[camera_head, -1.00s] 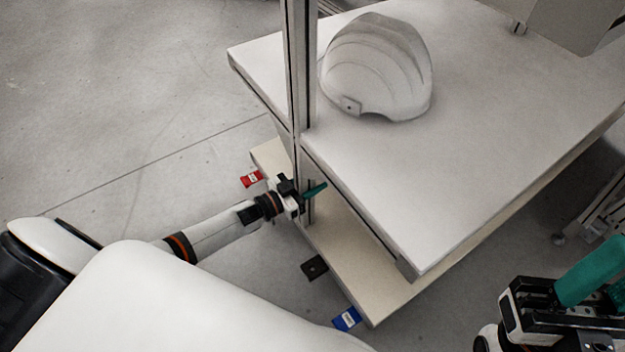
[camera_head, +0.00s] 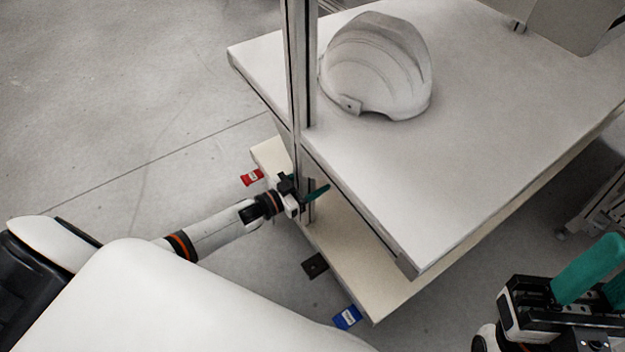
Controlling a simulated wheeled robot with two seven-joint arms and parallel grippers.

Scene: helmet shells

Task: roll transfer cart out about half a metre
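The transfer cart has a pale top shelf (camera_head: 425,180), a lower cream shelf (camera_head: 350,262) and a metal upright post (camera_head: 302,80) at its near left side. A white helmet shell (camera_head: 375,65) sits on the top shelf beside the post. My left gripper (camera_head: 308,196) is at the post, between the two shelves. One teal finger shows past the post; the post and gripper body hide the rest, so I cannot tell how far it is closed. My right gripper (camera_head: 590,275) is at the lower right, away from the cart, its two teal fingers apart and nothing between them.
A red tag (camera_head: 252,177) and a blue tag (camera_head: 347,317) lie by the lower shelf's edge, with a black plate (camera_head: 315,265) between them. A metal frame foot (camera_head: 590,205) stands at the right. Grey floor (camera_head: 120,90) at the left is clear.

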